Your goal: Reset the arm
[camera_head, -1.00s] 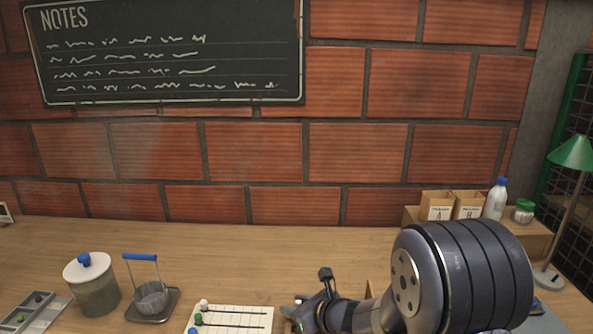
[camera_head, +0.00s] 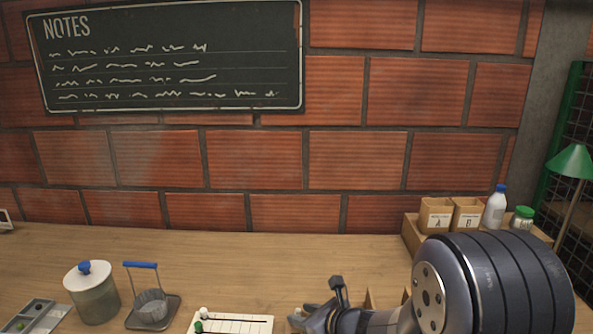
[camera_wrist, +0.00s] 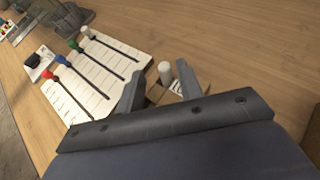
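My gripper (camera_wrist: 160,82) shows in the wrist view with its two fingers apart. A small white knob or cap (camera_wrist: 166,70) shows between and beyond the fingers, and I see no contact with them. In the head view my gripper (camera_head: 318,312) is low in the middle, above the wooden table, partly cut off by the bottom edge. The white slider board (camera_head: 240,326) lies to its left; it also shows in the wrist view (camera_wrist: 98,92), with white, green, blue and red knobs on dark slots.
A lidded jar (camera_head: 95,300) and a blue-handled basket on a tray (camera_head: 150,308) stand at left. Boxes A and B (camera_head: 452,214), a bottle (camera_head: 495,207) and a green-lidded jar (camera_head: 522,218) stand at back right near a green lamp (camera_head: 572,162). The table's back middle is clear.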

